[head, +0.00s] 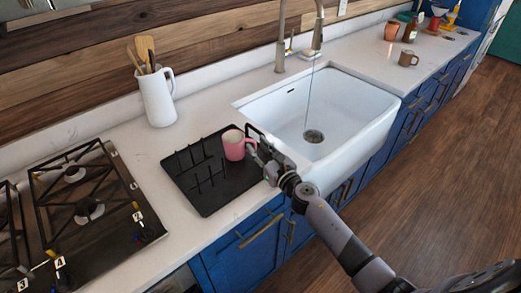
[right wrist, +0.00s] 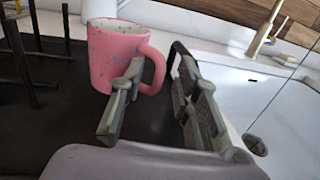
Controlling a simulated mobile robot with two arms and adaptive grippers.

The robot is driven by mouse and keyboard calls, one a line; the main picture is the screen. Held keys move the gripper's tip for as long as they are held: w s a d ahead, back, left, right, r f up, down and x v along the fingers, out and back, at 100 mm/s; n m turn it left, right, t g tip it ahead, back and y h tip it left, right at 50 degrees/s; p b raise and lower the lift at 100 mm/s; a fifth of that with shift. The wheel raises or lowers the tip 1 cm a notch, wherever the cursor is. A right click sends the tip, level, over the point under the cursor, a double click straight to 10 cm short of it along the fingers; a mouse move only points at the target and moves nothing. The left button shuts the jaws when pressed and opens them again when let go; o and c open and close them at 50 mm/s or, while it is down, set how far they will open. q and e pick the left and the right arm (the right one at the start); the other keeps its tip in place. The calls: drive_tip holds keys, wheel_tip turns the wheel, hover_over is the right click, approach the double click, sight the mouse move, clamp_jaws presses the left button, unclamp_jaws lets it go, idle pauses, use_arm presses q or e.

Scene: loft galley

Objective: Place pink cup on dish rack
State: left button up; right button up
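The pink cup (head: 234,146) with darker speckles stands upright on the right part of the black dish rack (head: 208,203). In the right wrist view the pink cup (right wrist: 113,50) has its handle toward my right gripper. My right gripper (head: 262,152) is at the right side of the cup, low over the rack's edge. In the right wrist view the right gripper's fingers (right wrist: 160,82) are apart, with the handle just beyond and between them. I cannot tell whether a finger touches the handle. My left gripper is not in view.
The white sink (head: 355,115) with its faucet (head: 281,42) lies right of the rack. A white pitcher (head: 158,98) with wooden utensils stands behind it. The gas stove (head: 85,200) is at left. A brown mug (head: 408,58) is at far right.

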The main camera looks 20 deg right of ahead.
drive_tip(key=shift+r, duration=0.2)
drive_tip(key=shift+s+d+f, duration=0.1)
drive_tip(key=shift+s+f, duration=0.05)
drive_tip(key=shift+s, duration=0.15)
drive_tip(key=s, duration=0.3)
drive_tip(key=s+d, duration=0.1)
drive_tip(key=s, duration=0.3)
drive_tip(key=s+d+b, duration=0.1)
drive_tip(key=s, duration=0.2)
drive_tip(key=shift+s, duration=0.6)
